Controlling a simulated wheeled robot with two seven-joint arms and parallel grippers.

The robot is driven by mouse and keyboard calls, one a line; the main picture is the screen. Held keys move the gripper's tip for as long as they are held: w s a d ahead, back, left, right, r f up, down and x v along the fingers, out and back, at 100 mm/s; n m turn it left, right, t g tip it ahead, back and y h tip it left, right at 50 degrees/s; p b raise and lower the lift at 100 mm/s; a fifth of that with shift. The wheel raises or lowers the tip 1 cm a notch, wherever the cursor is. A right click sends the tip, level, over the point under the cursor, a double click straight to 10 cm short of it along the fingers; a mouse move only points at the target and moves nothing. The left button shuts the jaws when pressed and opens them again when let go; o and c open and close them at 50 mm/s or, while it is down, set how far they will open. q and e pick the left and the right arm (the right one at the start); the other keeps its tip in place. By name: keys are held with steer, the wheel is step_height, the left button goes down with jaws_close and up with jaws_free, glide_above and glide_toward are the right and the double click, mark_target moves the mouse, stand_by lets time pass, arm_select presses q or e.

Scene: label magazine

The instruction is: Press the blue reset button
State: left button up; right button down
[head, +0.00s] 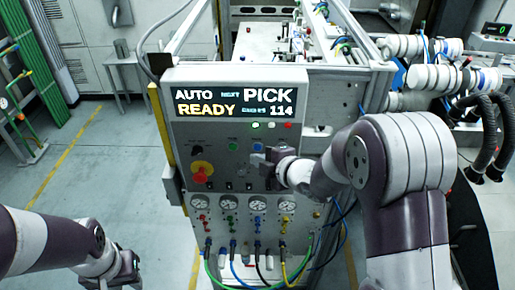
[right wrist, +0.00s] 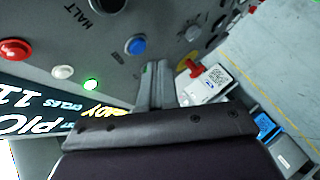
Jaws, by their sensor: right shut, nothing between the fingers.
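The blue reset button (head: 258,147) is on the grey front panel below the display. My right gripper (head: 260,162) is at the panel, just below the blue button in the head view.
A green button (head: 233,146) sits left of the blue one. A red emergency knob (head: 200,176) is further left and lower. The display (head: 235,103) reads AUTO READY. Gauges (head: 229,203) and hoses are below. A lit green lamp (right wrist: 90,84) is near. Floor at left is free.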

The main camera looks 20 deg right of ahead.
steer(key=s, duration=0.2)
steer(key=s+a+b, duration=0.1)
steer(key=s, duration=0.1)
steer(key=shift+a, duration=0.1)
stand_by(0.7)
steer(key=s+d+f+m+g+h+b, duration=0.1)
steer(key=s+d+f+m+g+h, duration=0.4)
steer(key=f+m, duration=0.4)
steer(key=s+f+m+g+b, duration=0.5)
steer(key=s+f+m+b, duration=0.2)
steer(key=s+m, duration=0.3)
steer(key=shift+s+a+f+b, duration=0.2)
steer(key=shift+s+a+b, duration=0.25)
steer(key=shift+s, duration=0.6)
